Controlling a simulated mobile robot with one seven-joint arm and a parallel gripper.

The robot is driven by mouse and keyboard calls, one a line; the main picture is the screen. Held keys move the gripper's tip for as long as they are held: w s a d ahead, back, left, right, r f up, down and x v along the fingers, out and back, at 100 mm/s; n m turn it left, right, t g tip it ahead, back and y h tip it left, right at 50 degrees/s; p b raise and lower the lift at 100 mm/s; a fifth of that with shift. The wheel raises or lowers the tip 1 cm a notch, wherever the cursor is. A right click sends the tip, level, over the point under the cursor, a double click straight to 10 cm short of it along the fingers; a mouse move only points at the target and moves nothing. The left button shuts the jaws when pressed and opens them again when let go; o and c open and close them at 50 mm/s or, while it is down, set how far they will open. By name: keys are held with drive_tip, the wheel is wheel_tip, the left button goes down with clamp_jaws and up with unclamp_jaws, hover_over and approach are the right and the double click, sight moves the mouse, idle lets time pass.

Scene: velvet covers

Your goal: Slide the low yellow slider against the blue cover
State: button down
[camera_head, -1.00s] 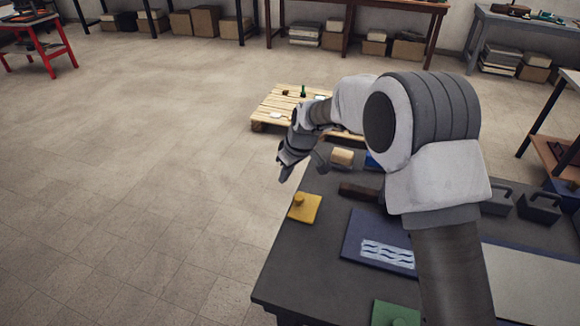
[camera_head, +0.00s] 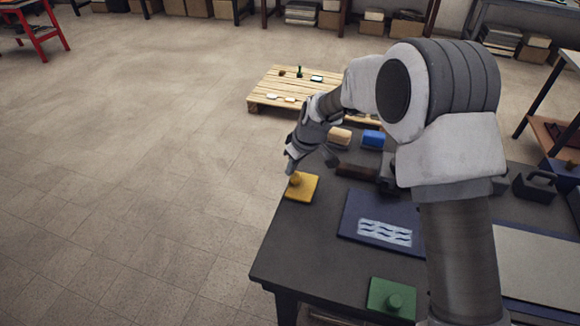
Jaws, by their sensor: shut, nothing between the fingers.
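The low yellow slider (camera_head: 306,189) is a flat square plate with a round knob, near the left edge of the dark table. The blue cover (camera_head: 352,222) lies flat to the right of it, with a pale wavy-striped patch on top. A strip of bare table separates the two. My gripper (camera_head: 289,168) is shut and empty, pointing down just above and beside the slider's knob at its far left side. I cannot tell whether the fingertips touch the knob.
A green plate with a knob (camera_head: 391,298) sits near the table's front edge. A tan block (camera_head: 340,136), a blue block (camera_head: 373,139) and a dark brown bar (camera_head: 357,172) lie beyond the cover. A wooden pallet (camera_head: 262,97) stands on the floor behind the table (camera_head: 285,250).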

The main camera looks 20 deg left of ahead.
drive_tip(key=d+b, duration=0.1)
drive_tip(key=d, duration=0.7)
drive_tip(key=w+d+b, duration=0.1)
drive_tip(key=d, duration=0.2)
drive_tip(key=shift+w+d+f+b, duration=0.1)
drive_tip(key=shift+d+b, duration=0.25)
drive_tip(key=shift+d, duration=0.05)
